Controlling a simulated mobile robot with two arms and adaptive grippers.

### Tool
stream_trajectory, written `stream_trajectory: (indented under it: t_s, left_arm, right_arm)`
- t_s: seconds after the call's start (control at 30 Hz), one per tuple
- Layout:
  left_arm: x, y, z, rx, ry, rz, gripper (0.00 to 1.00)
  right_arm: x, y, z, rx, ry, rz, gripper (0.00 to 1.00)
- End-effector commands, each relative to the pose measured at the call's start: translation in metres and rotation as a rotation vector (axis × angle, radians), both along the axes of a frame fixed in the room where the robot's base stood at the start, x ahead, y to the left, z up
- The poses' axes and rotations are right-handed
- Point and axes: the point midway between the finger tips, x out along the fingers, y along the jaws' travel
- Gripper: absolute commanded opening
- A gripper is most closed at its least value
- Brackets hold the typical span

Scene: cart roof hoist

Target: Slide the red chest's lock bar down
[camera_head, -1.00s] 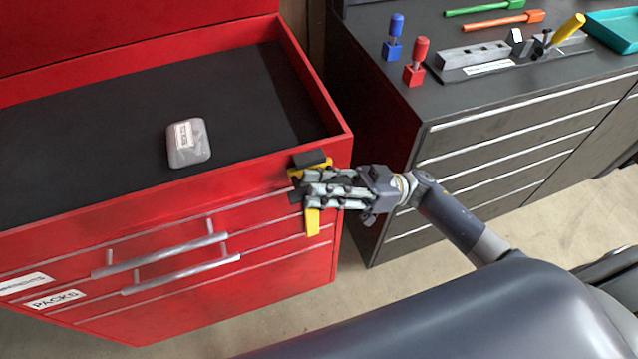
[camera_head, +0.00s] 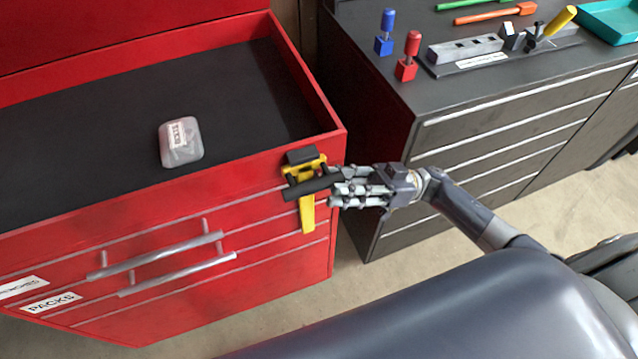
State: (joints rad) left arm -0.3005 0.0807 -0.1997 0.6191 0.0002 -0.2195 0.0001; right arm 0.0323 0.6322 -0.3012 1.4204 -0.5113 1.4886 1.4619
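The red chest (camera_head: 110,225) stands at the left with its top tray open. Its yellow lock bar (camera_head: 308,217) hangs upright at the front right corner, with a black block (camera_head: 302,156) above. A dark handle (camera_head: 308,189) crosses the bar sideways. My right gripper (camera_head: 337,188) is just right of the bar, with its fingertips by the handle's right end. Whether they touch it, and how far apart they are, is unclear. My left gripper is not in view.
A grey pouch (camera_head: 181,143) lies in the chest's tray (camera_head: 90,120). Silver drawer handles (camera_head: 165,255) stick out from the chest front. A dark cabinet (camera_head: 480,130) stands at the right, with blue (camera_head: 385,34) and red (camera_head: 408,58) pegs on it. A floor gap separates them.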

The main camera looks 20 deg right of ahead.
Motion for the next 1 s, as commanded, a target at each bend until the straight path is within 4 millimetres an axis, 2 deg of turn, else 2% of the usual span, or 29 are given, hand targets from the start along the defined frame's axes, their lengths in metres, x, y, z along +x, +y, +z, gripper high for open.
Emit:
stream_trajectory:
  t_s: [0.1,0.2,0.37,0.53,1.0]
  left_arm:
    - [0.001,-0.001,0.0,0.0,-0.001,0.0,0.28]
    - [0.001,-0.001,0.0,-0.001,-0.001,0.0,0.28]
    - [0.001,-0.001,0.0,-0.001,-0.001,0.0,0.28]
    - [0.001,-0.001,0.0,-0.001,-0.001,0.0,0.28]
    - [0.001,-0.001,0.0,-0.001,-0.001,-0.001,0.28]
  right_arm:
    - [0.0,-0.025,-0.011,-0.005,0.003,-0.002,0.28]
    - [-0.001,-0.042,-0.018,-0.004,0.003,-0.002,0.28]
    - [-0.002,-0.058,-0.024,-0.003,0.003,0.0,0.28]
    - [-0.003,-0.063,-0.027,-0.002,0.002,0.001,0.28]
    - [-0.003,-0.063,-0.026,-0.001,0.001,0.001,0.28]
